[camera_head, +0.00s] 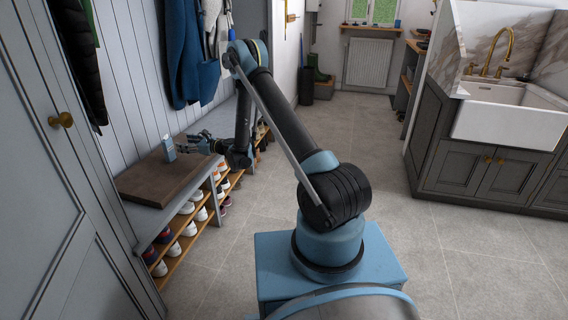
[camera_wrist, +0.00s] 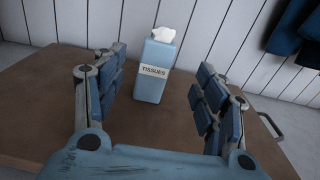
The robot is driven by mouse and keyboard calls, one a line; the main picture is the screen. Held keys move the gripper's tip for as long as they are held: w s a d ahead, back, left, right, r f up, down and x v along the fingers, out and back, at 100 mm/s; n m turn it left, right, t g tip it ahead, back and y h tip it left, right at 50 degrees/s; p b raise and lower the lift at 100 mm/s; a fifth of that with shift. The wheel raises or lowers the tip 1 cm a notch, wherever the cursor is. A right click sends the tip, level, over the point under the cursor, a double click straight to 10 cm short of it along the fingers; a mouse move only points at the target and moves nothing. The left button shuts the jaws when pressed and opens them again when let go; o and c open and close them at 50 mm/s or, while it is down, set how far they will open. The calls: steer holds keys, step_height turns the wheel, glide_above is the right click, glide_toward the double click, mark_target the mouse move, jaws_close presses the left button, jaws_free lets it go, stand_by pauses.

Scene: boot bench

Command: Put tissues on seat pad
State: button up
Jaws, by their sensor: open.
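The tissues (camera_head: 169,149) are a small light blue upright box with a white tuft on top. They stand on a brown wood-look slab (camera_head: 147,188) on the bench. In the wrist view the tissues (camera_wrist: 153,72), labelled TISSUES, show upright between and beyond my fingers. My gripper (camera_head: 190,143) is open and empty, just right of the tissues; its fingers (camera_wrist: 163,92) appear apart from the box. A grey-blue flat surface (camera_head: 216,122) lies on the bench beyond the slab, partly hidden by my arm. I cannot tell whether it is the seat pad.
A metal handle (camera_wrist: 270,126) is at the slab's right side in the wrist view. Several shoes (camera_head: 188,229) fill the racks under the bench. Coats (camera_head: 190,55) hang above it. A tall grey cabinet (camera_head: 60,200) stands at left. The tiled floor (camera_head: 440,250) is clear at right.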

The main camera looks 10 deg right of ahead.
steer(key=s+d+r+n+g+h, duration=0.1)
steer(key=s+d+r+n, duration=0.2)
steer(key=d+r, duration=0.25)
steer(key=s+d+r+n+h, duration=0.2)
steer(key=d+r+n, duration=0.2)
steer(key=r, duration=0.3)
steer(key=s+d+r+n+g+h, duration=0.1)
steer(key=s+d+r+n, duration=0.2)
steer(key=d+r, duration=0.25)
steer(key=s+d+r+n+h, duration=0.2)
steer(key=s+d+n, duration=0.1)
steer(key=s+d, duration=0.35)
steer(key=s+d+r+n+h, duration=0.2)
steer(key=s+d+r, duration=0.1)
steer(key=s+d, duration=0.35)
steer(key=s+d+f+n+g+h, duration=0.1)
steer(key=s+d+f+n+h, duration=0.1)
steer(key=s+d, duration=0.5)
steer(key=s+d+f+n+g+h, duration=0.1)
steer(key=s+d+f+n+h, duration=0.2)
steer(key=s+d, duration=0.5)
steer(key=s+d+f+n+g+h, duration=0.1)
steer(key=s+d, duration=0.6)
steer(key=s, duration=0.8)
step_height(320, 180, down, 3)
steer(key=shift+s+d+f+n+h, duration=0.1)
steer(key=shift+s+d+n+h, duration=0.2)
steer(key=shift+n+h, duration=0.65)
steer(key=shift+w, duration=0.15)
